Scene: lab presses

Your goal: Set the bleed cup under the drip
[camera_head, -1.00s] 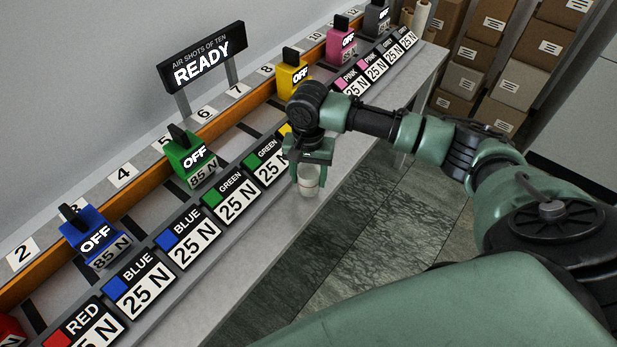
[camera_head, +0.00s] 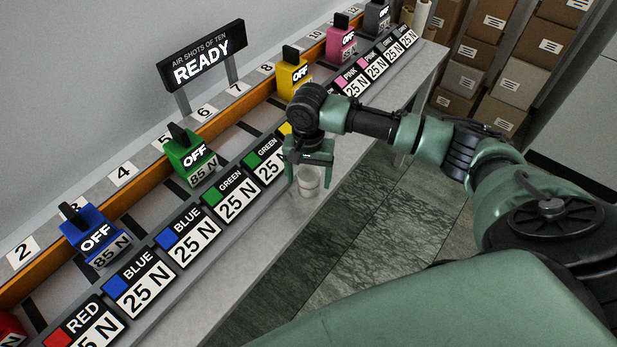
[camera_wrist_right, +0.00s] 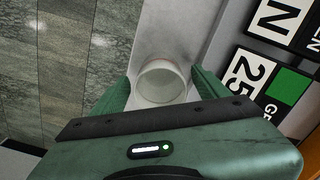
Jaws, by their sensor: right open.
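The bleed cup (camera_head: 309,182) is a small whitish cup standing upright on the bench's front ledge, in front of the green and yellow labels. In the right wrist view the cup (camera_wrist_right: 161,82) shows from above with its round mouth open, and it looks empty. My right gripper (camera_head: 308,170) is just above the cup, pointing down. In the wrist view its green fingers (camera_wrist_right: 160,92) are spread, one on either side of the cup, with small gaps. No drip shows in these frames. My left gripper is not in view.
A row of presses stands on the bench: blue (camera_head: 92,236), green (camera_head: 190,156), yellow (camera_head: 292,78), pink (camera_head: 341,44) and grey (camera_head: 377,19), marked OFF. A sign (camera_head: 202,60) reads READY. Force labels line the front. The bench edge drops to a tiled floor (camera_head: 390,220). Boxes (camera_head: 505,80) stand behind.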

